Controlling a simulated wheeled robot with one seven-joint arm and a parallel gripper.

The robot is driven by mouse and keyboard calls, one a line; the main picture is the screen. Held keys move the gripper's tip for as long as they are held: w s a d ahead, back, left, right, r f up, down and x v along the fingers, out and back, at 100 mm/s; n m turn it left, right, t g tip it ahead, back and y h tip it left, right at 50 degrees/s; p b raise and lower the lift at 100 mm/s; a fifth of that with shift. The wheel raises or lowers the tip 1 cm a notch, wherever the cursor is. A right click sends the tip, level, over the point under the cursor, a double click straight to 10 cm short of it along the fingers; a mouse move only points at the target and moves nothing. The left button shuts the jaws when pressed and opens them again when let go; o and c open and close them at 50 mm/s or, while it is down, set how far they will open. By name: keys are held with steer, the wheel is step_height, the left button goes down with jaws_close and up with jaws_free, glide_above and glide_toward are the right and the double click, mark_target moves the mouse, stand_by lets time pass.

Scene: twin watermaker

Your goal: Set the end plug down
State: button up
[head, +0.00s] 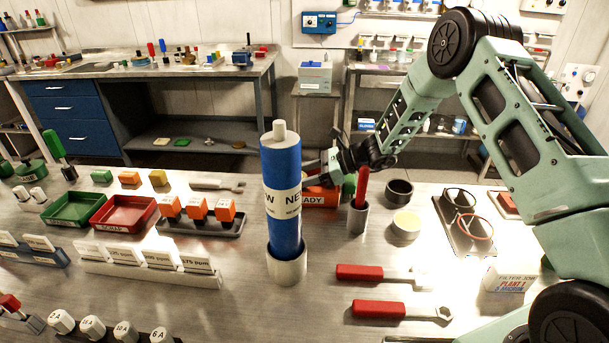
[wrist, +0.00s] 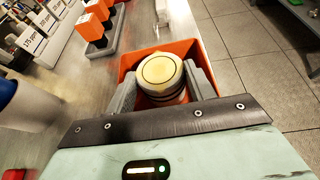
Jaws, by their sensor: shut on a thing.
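The end plug (wrist: 160,72) is a round, cream-coloured piece with dark rings around its side. In the wrist view it sits between the two grey fingers of my gripper (wrist: 162,84), which is shut on it. An orange-red bin (wrist: 208,62) lies around and below the plug in that view. I cannot tell whether the plug touches the bin's floor. In the head view my gripper (head: 318,183) is behind the blue cartridge at the orange-red bin (head: 322,199), whose label partly reads "ADY". The plug is hidden there.
The tall blue cartridge (head: 281,180) stands upright in a white round holder (head: 286,268), close in front of my gripper. A cup with a red-handled tool (head: 358,215) stands just right of the bin. Red-handled wrenches (head: 378,309) lie nearer, and a red tray (head: 124,214) is left.

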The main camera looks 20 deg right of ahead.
steer(key=shift+f, duration=0.35)
steer(key=o, duration=1.1)
steer(key=shift+s+f, duration=0.1)
steer(key=shift+f, duration=0.05)
steer(key=shift+c, duration=0.2)
steer(key=shift+d+f, duration=0.1)
steer(key=shift+s, duration=0.1)
steer(key=shift+r, duration=0.45)
steer(key=v, duration=0.4)
steer(key=b+v, duration=0.1)
steer(key=v, duration=0.7)
steer(key=shift+r, duration=0.25)
